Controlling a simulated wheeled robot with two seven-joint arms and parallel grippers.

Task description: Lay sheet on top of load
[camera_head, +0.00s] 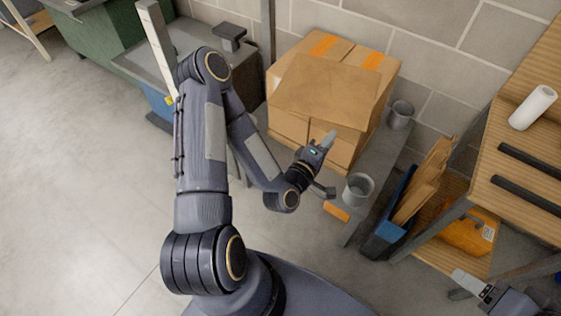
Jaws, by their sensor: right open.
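The load is a stack of cardboard boxes (284,124) with orange tape on top, standing against the block wall. A plain brown sheet (325,90) lies on top, turned slightly askew, covering the near part and leaving the taped back strip bare. My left gripper (328,165) is at the near side of the stack, just below the sheet's near edge. Its two fingers are spread apart with nothing seen between them. Whether a fingertip touches the sheet or box I cannot tell. My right gripper (462,286) is at the bottom right corner, open and empty, partly cut off.
Grey cups (358,190) stand on the grey bench at the right of the boxes. A blue bin (392,232) with cardboard pieces sits beside it. A wooden rack (525,165) with a white roll (533,107) is at right. Floor at left is clear.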

